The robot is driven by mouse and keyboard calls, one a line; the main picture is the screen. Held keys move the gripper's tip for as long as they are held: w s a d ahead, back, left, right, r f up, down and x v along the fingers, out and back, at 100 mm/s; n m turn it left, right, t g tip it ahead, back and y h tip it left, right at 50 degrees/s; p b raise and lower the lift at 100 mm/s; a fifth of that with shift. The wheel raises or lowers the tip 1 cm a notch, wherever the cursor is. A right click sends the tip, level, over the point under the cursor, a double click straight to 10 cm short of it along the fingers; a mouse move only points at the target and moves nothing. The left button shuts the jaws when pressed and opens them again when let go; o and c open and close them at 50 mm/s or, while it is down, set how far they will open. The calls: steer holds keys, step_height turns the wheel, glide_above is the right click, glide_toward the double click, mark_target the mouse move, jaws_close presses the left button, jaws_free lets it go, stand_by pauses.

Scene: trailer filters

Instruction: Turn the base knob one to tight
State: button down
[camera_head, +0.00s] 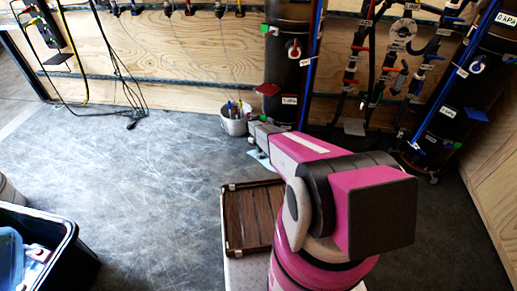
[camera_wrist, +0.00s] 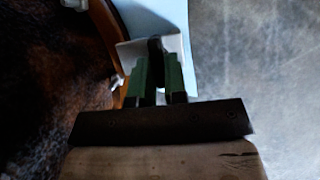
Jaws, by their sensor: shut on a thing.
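In the wrist view, my gripper (camera_wrist: 158,68) has two green fingers. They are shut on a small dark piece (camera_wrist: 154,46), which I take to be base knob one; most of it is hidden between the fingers. A pale bracket-like part (camera_wrist: 130,50) sits around the fingertips. In the head view, my arm reaches to the foot of the dark filter cylinder (camera_head: 290,60) on the left. My arm hides the fingers and the knob there. How far the knob is turned cannot be told.
A white bucket (camera_head: 234,122) with tools stands left of the cylinder. A brown slatted tray (camera_head: 252,215) lies below my arm. A second dark cylinder (camera_head: 455,90) and pipes with valves (camera_head: 372,60) stand right. A dark bin (camera_head: 60,235) is front left. Grey floor between is clear.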

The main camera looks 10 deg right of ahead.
stand_by(0.3)
steer(key=c, duration=1.2)
jaws_free()
steer(key=shift+o, duration=0.2)
steer(key=shift+r, duration=0.1)
steer(key=v, duration=1)
steer(key=shift+r, duration=0.3)
steer(key=shift+w+a, duration=0.1)
